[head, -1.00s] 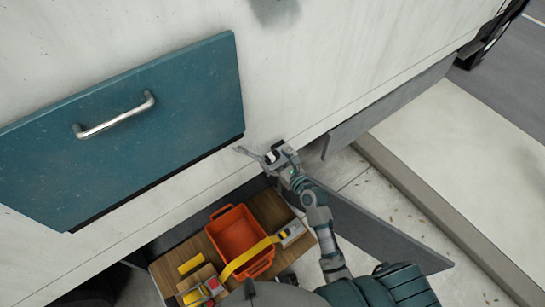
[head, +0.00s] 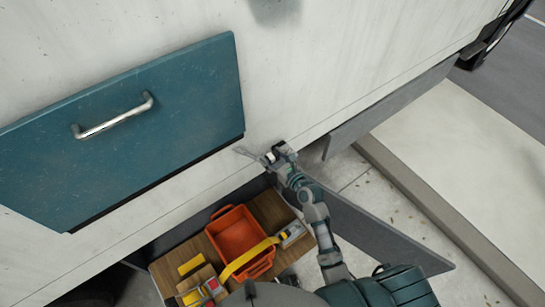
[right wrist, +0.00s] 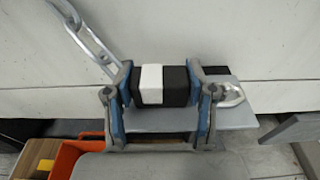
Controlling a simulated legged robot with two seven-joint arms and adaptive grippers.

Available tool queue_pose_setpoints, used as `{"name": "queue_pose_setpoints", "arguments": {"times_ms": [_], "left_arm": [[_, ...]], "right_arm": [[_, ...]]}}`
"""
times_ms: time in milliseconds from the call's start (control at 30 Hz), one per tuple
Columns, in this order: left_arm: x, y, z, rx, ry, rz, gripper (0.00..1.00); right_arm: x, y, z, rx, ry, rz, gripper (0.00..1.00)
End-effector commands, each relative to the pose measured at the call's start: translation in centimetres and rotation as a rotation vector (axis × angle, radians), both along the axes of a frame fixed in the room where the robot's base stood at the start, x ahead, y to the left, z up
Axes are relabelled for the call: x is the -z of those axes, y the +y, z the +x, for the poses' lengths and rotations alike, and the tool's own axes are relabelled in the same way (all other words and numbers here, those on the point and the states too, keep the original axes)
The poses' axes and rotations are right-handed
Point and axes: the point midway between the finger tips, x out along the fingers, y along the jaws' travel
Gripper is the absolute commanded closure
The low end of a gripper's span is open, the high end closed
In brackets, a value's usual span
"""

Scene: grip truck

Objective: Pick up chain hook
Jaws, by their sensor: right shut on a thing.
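My right gripper (head: 275,158) is in front of the truck's pale side wall, just right of the teal panel's lower corner. In the right wrist view its blue-grey fingers (right wrist: 162,88) are shut on the chain hook (right wrist: 152,84), at its black block with a white band. Grey chain links (right wrist: 92,40) slope up to the left from the grip. A metal loop (right wrist: 232,94) sticks out at the right. In the head view the chain part (head: 246,152) shows as a thin grey strip left of the gripper. My left gripper is out of view.
A teal panel (head: 170,130) with a metal handle (head: 113,116) is on the wall. Below is a wooden shelf (head: 271,208) with an orange bin (head: 238,232), a yellow strap and tools. An open grey flap (head: 385,232) lies under my right arm. Paving is at the right.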

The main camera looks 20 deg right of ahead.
Motion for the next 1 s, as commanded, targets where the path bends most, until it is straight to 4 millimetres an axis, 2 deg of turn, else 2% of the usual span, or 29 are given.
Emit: {"name": "queue_pose_setpoints", "arguments": {"times_ms": [167, 233, 333, 433, 800, 1000], "left_arm": [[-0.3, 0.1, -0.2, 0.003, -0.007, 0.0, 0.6], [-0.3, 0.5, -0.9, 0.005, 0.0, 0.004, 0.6], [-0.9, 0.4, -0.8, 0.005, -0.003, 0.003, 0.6], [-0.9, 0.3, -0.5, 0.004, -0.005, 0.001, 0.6], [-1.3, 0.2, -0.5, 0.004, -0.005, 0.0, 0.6], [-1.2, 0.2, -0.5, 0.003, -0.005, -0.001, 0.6]], "right_arm": [[-1.6, 0.1, 0.0, 0.001, -0.003, 0.002, 0.83], [-2.5, 0.0, 0.0, 0.002, -0.005, 0.003, 0.83], [-4.1, 0.1, 0.0, 0.0, -0.006, 0.004, 0.83], [-3.7, 0.3, -2.2, 0.0, 0.0, 0.003, 0.83], [-4.5, 1.5, -11.9, 0.001, 0.001, 0.003, 0.83], [-4.8, 1.9, -14.9, 0.001, 0.0, 0.001, 0.83]]}}
